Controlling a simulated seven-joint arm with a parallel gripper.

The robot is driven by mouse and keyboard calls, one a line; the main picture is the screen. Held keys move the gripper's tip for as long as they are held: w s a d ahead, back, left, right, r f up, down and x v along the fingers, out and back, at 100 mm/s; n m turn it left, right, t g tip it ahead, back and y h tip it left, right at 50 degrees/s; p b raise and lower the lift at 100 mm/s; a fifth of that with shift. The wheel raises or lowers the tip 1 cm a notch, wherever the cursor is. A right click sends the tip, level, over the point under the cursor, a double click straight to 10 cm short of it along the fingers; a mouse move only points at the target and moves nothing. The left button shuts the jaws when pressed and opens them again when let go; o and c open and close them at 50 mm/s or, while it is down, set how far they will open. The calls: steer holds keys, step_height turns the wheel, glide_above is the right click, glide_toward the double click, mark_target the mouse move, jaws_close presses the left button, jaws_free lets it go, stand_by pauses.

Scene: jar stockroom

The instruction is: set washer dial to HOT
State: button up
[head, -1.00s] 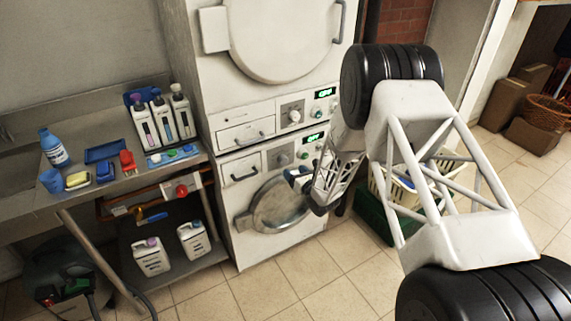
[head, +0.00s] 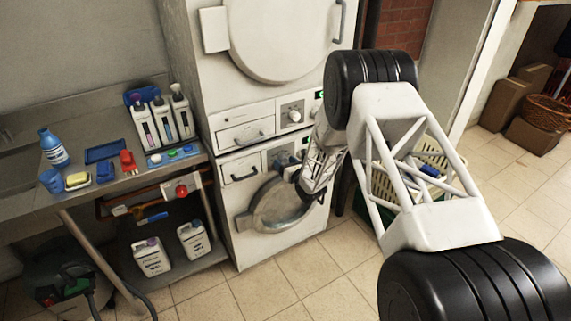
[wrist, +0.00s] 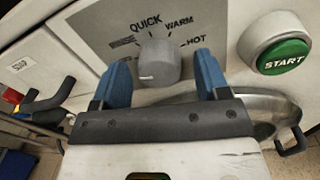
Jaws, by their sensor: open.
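The grey washer dial (wrist: 158,62) sits on the control panel in the wrist view, with QUICK, WARM and HOT printed around its upper side. A short pale mark shows low on the dial's face, away from HOT (wrist: 197,41); which setting it selects I cannot tell. My gripper (wrist: 162,68) is open, its two blue fingers on either side of the dial, with gaps visible between fingers and dial.
A green START button (wrist: 282,50) is right of the dial. The round door (head: 280,205) is below the panel. A soap drawer (head: 242,170) is to the left. A bench (head: 110,190) with bottles stands left, and a cream basket (head: 435,155) is behind my arm.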

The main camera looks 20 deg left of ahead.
steer(key=c, duration=0.9)
